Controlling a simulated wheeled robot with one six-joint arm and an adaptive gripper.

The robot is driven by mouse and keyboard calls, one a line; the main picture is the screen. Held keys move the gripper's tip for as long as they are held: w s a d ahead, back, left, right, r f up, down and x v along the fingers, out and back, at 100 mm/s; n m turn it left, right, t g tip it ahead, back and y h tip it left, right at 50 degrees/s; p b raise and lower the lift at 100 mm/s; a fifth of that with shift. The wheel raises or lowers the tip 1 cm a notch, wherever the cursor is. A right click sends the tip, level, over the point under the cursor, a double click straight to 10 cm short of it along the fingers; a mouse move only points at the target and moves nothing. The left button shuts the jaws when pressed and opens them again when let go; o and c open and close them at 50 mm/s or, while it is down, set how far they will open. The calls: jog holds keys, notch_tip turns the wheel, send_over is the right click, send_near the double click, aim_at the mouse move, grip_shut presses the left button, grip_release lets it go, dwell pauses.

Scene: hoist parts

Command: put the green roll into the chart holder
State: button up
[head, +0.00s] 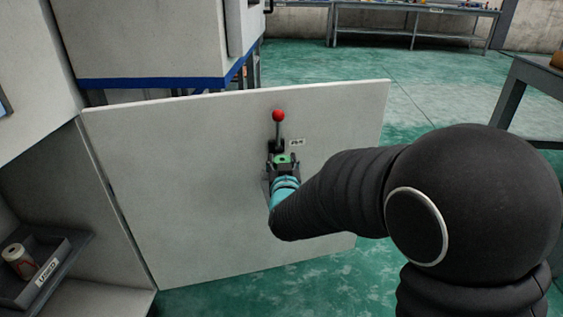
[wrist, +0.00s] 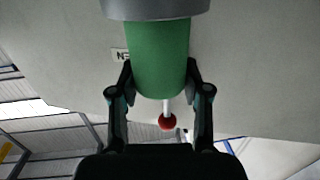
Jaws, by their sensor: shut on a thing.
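My gripper (head: 283,166) is at the face of a large pale panel, below a red-knobbed lever. It is shut on the green roll (head: 284,158), whose end shows between the fingers. In the wrist view, the roll (wrist: 158,55) lies between both fingers of my gripper (wrist: 158,78). A grey round-edged piece (wrist: 156,9), possibly the chart holder, overlaps the roll's far end there. I cannot tell whether that end is inside it or behind it. In the head view my gripper and arm hide most of this spot.
The lever (head: 278,117) stands out from the pale panel (head: 190,180) just above my gripper, with a small label (head: 296,142) beside it. A dark tray (head: 70,250) holding a can (head: 19,260) is at lower left. A workbench (head: 420,14) stands far back.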

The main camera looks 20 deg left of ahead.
jog(key=shift+f+b, duration=0.45)
jog(key=shift+b, duration=0.1)
jog(key=o, duration=1.2)
jog(key=shift+r, duration=0.15)
jog(key=shift+r+p, duration=0.65)
jog(key=shift+p, duration=0.4)
jog(key=b+v, duration=0.1)
jog(key=v, duration=1.1)
jog(key=shift+f, duration=0.2)
